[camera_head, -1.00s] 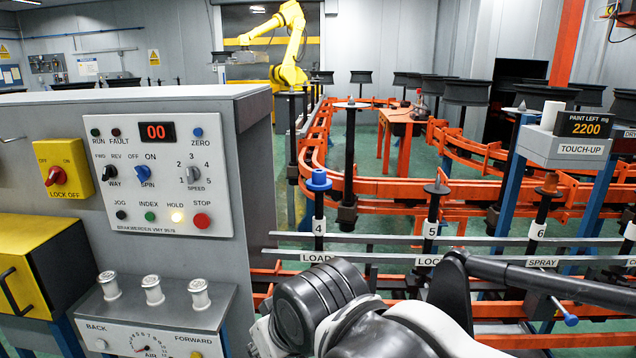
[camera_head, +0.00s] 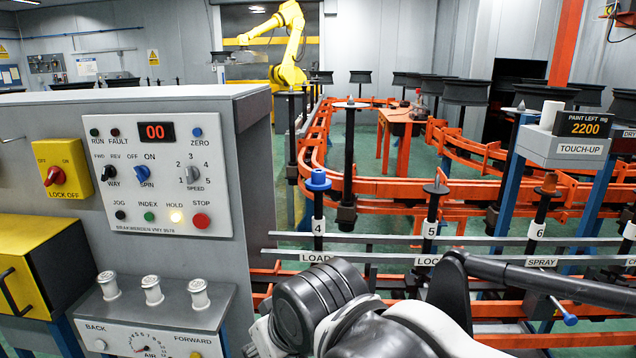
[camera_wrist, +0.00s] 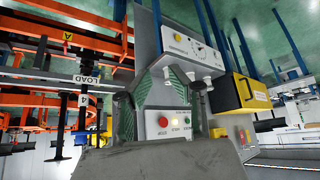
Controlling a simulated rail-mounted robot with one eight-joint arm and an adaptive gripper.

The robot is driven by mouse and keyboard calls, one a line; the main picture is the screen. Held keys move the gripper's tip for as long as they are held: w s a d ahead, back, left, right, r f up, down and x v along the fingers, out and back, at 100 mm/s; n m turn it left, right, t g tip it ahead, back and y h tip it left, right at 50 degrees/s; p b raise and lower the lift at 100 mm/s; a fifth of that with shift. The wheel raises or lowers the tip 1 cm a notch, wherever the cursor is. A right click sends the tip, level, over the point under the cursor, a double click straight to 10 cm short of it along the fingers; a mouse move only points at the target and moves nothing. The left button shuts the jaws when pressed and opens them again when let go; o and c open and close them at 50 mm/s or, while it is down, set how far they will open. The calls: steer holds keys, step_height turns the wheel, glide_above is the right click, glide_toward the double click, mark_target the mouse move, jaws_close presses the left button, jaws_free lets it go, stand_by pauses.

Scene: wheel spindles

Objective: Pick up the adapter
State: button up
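No label marks the adapter. The candidate pieces are the fittings on the spindle tops: a blue cap (camera_head: 318,179) on spindle 4, a grey cone (camera_head: 436,186) on spindle 5 and an orange-brown cap (camera_head: 546,186) on spindle 6. Three pale spool-shaped pieces, one of them the middle spool (camera_head: 152,290), stand on the console's lower ledge. My gripper (camera_wrist: 160,112) shows in the wrist view with green ribbed pads; it looks open, with the button panel visible between the fingers. Nothing is seen held. In the head view my arm fills the bottom middle, and its gripper is hidden.
The grey control console (camera_head: 240,92) stands at left with a yellow box (camera_head: 30,275). Orange conveyor rails (camera_head: 400,187) run behind grey guard bars (camera_head: 380,240). A touch-up stand (camera_head: 575,148) is at right. A yellow robot (camera_head: 290,45) stands far back.

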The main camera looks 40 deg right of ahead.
steer(key=o, duration=1.7)
steer(key=shift+o, duration=0.2)
